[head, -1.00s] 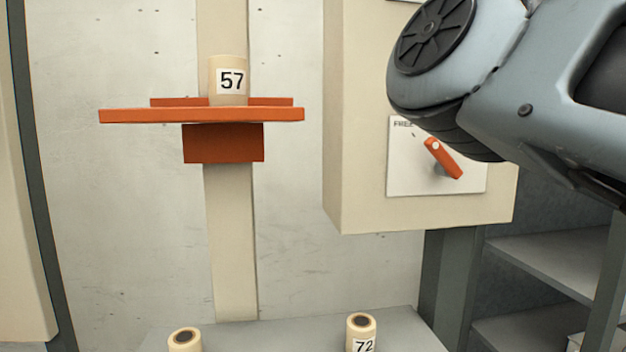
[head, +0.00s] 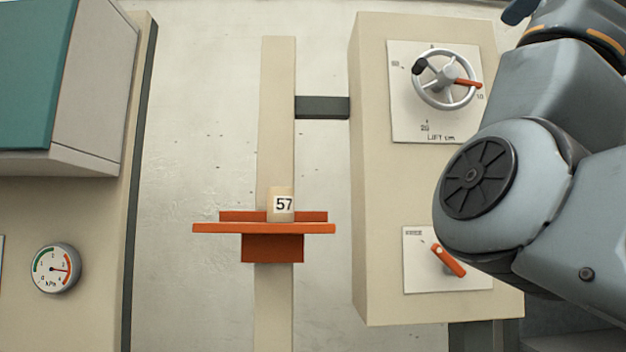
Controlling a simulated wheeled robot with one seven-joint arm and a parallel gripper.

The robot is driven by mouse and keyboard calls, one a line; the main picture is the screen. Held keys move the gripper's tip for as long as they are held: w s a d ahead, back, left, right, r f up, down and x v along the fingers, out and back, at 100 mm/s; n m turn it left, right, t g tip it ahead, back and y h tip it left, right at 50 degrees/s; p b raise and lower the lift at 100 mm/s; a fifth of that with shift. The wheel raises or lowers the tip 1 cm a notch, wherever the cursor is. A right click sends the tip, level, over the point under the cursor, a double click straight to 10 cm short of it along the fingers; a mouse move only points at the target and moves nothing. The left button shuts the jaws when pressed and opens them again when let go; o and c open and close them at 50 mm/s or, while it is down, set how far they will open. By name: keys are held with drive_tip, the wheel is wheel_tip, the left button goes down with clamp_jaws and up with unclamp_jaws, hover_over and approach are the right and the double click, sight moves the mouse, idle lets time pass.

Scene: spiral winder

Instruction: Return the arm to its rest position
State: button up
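My arm (head: 515,205) reaches in from the right edge of the head view, grey-blue with a dark ribbed joint cap. It passes in front of the right part of the beige control box. My gripper is outside the picture, so its state is hidden. A cream bobbin marked 57 (head: 281,206) stands upright on the orange carrier (head: 265,228) on the beige vertical post (head: 277,120).
The beige control box (head: 375,170) carries a LIFT cm handwheel (head: 446,79) and an orange lever (head: 449,260). At left are a teal-fronted cabinet (head: 35,70) and a kPa gauge (head: 56,268). Bare wall lies between the left panel and the post.

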drive_tip(key=w+f+n+h, duration=0.15)
drive_tip(key=w+f, duration=0.25)
drive_tip(key=f, duration=0.6)
drive_tip(key=w+f+n+g+h, duration=0.1)
drive_tip(key=w+f+n, duration=0.1)
drive_tip(key=w+f, duration=0.5)
drive_tip(key=w+f+n+h, duration=0.1)
drive_tip(key=w+f, duration=0.1)
drive_tip(key=f, duration=1)
drive_tip(key=s+a+f+n, duration=0.1)
drive_tip(key=s+f+n, duration=0.25)
drive_tip(key=f, duration=1.05)
drive_tip(key=s+f+n, duration=0.3)
drive_tip(key=f+n, duration=0.1)
drive_tip(key=f, duration=1)
drive_tip(key=s+a+f+n+g+y, duration=0.15)
drive_tip(key=s+f+n, duration=0.25)
drive_tip(key=s+f, duration=0.65)
drive_tip(key=s+a+f+n+t, duration=0.1)
drive_tip(key=s+a+f+n, duration=0.15)
drive_tip(key=s+f, duration=0.8)
drive_tip(key=s+a+r+n+g, duration=0.1)
drive_tip(key=s+a+n, duration=0.1)
drive_tip(key=s, duration=1.1)
drive_tip(key=s+a+r+n+y, duration=0.1)
drive_tip(key=s+r+n, duration=0.1)
drive_tip(key=s, duration=1.1)
drive_tip(key=shift+s+a+n+g, duration=0.15)
drive_tip(key=shift+a+n+g, duration=0.2)
drive_tip(key=shift+a, duration=0.05)
